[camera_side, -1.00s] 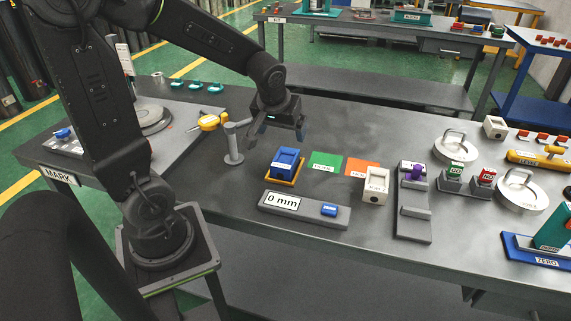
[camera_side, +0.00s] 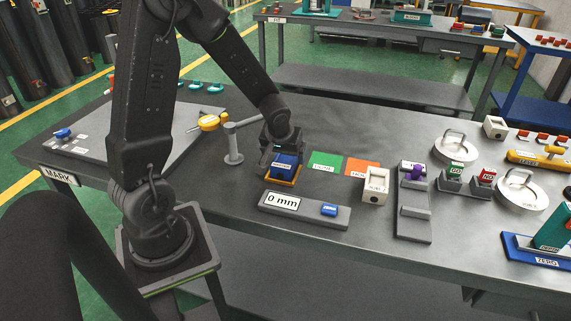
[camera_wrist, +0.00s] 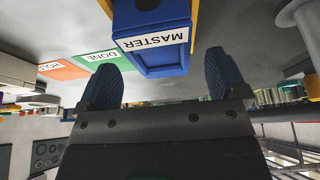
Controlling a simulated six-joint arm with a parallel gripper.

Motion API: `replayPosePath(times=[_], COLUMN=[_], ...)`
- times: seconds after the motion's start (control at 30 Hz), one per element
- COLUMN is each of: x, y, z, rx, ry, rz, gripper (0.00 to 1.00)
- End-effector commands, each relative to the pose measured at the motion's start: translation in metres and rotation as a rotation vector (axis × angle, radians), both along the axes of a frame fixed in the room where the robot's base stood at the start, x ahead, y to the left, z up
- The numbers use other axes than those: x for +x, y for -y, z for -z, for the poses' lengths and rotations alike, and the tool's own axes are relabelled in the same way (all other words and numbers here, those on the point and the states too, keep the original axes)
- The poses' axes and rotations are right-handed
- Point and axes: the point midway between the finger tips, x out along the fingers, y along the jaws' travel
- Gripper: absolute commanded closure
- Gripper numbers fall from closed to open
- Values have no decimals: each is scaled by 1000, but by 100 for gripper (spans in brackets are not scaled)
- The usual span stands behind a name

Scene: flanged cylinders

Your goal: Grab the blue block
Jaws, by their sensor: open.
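The blue block (camera_side: 284,168) sits on a small yellow-edged tray (camera_side: 279,182) on the grey bench. In the wrist view the blue block (camera_wrist: 150,50) has a white label reading MASTER. My gripper (camera_side: 284,152) is right above and behind the block in the side view and hides its top. In the wrist view the two blue fingers of my gripper (camera_wrist: 163,78) are apart, with the near part of the block lined up between them. I cannot tell whether a finger touches it.
A grey post with an arm (camera_side: 234,145) stands close on the left. Green (camera_side: 326,161) and orange (camera_side: 362,168) mats lie to the right, with a white block (camera_side: 375,186) beside them. A 0 mm display unit (camera_side: 304,210) lies in front.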

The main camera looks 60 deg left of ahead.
Motion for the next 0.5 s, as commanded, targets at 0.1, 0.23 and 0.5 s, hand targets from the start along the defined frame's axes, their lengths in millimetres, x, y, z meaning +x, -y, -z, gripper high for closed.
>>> replayPosePath(times=[0.1,0.23,0.5], x=[3,7,8], y=[-5,-9,-9], z=[17,27,29], rx=[-1,-1,-1], ry=[-3,-1,2], rz=[1,2,1], gripper=[8,8,8])
